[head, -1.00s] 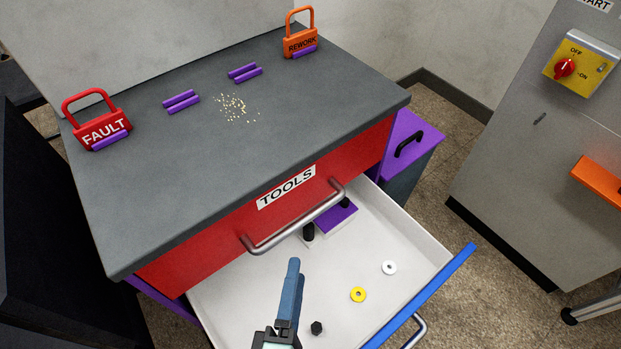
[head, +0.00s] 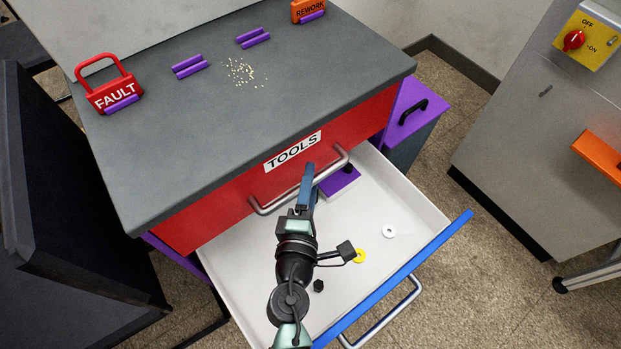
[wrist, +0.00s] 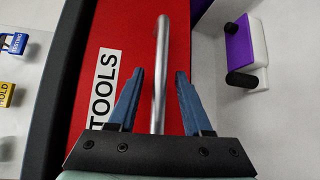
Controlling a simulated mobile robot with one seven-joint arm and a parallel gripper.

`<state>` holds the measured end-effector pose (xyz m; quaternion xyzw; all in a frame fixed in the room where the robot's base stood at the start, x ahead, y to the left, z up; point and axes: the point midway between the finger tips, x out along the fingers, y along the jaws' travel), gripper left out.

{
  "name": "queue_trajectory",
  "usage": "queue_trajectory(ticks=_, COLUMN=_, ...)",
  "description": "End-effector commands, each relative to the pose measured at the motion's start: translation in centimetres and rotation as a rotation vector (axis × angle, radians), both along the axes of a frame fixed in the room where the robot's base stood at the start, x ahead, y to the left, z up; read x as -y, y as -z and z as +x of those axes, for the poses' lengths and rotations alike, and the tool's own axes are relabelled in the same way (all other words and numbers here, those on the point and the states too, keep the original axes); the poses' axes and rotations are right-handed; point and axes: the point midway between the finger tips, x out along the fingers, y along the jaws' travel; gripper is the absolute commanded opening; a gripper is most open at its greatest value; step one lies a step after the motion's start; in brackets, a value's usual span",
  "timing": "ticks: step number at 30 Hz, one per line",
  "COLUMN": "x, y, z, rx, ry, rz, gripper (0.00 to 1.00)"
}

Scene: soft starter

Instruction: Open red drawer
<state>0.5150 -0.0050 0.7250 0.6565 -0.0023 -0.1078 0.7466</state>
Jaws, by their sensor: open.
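The red drawer (head: 228,205) sits under the grey worktop, with a white TOOLS label (head: 293,151). Its front lies flush under the worktop edge, so it looks closed. Its silver bar handle (head: 272,206) runs across the front, and it also shows in the wrist view (wrist: 163,60). My gripper (head: 308,170) is at the handle. In the wrist view my gripper (wrist: 160,75) is open, with one blue finger on each side of the bar and gaps between the bar and both fingers. In the head view my gripper hides part of the handle.
Below, a blue-fronted drawer (head: 440,243) stands open under my arm. It holds a purple-and-white block (head: 340,184), a white ring (head: 389,231), a yellow ring (head: 361,256) and a black nut (head: 318,286). A grey cabinet (head: 500,150) stands right. A FAULT padlock (head: 113,95) is on the worktop.

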Motion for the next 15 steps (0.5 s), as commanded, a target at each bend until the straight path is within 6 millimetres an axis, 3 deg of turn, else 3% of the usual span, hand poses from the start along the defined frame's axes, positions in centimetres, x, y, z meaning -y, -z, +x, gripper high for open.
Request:
queue_trajectory(ticks=9, x=0.05, y=0.03, z=0.24, rx=0.0, ry=0.0, rz=0.0, gripper=0.5)
queue_trajectory(ticks=15, x=0.04, y=0.03, z=0.22, rx=0.0, ry=0.0, rz=0.0, gripper=0.15)
